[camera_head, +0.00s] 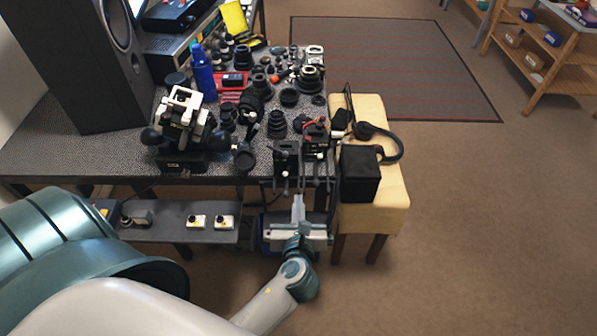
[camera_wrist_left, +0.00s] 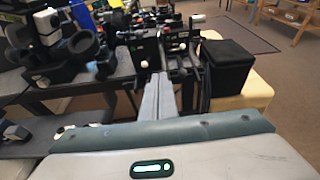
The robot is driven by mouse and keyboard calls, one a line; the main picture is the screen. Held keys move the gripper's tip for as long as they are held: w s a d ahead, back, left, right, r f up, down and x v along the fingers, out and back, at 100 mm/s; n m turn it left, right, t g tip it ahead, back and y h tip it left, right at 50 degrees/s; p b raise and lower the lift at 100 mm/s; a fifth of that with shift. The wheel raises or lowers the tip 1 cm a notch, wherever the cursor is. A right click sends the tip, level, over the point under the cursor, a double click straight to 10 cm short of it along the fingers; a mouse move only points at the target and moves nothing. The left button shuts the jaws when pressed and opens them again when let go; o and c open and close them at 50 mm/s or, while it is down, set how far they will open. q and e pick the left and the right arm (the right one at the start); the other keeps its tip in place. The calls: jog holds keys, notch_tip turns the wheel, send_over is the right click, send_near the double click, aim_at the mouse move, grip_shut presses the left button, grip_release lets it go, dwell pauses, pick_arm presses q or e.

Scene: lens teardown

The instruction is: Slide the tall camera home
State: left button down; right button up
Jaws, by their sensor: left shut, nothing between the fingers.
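A black camera rig (camera_head: 287,162) with small knobs stands at the front edge of the table, and it also shows in the left wrist view (camera_wrist_left: 146,55). A second black camera rig (camera_head: 316,142) with red on top stands close on its right. I cannot tell for sure which is the tall camera. My left gripper (camera_head: 298,198) is in front of the table edge, just before and below the rigs, with its fingers pointing at them. Its fingers (camera_wrist_left: 161,78) are together with nothing between them, and I see no clear contact. My right gripper is out of view.
A black box (camera_head: 359,173) and headphones (camera_head: 385,143) lie on a yellow stool (camera_head: 391,208) to the right. A white and black device (camera_head: 183,120) stands on the table at left. Lenses crowd the table behind the rigs. A shelf (camera_head: 175,222) sits below the table. The floor at right is clear.

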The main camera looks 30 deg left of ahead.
pick_arm(q)
jog(key=p, duration=0.3)
send_near(298, 173)
jog(key=w+a, duration=0.1)
jog(key=w+a+r, duration=0.1)
jog(key=w, duration=0.1)
jog(key=w+a+r, duration=0.1)
jog(key=w, duration=0.1)
jog(key=shift+r, duration=0.1)
jog(key=shift+w+a+r, duration=0.1)
jog(key=shift+w+a, duration=0.1)
jog(key=shift+w, duration=0.15)
jog(key=w+a, duration=0.1)
jog(key=w+a+p, duration=0.1)
jog(key=w, duration=0.1)
jog(key=shift+w+a, duration=0.15)
jog(key=shift+w, duration=0.1)
jog(key=shift+r, duration=0.1)
jog(key=shift+r, duration=0.1)
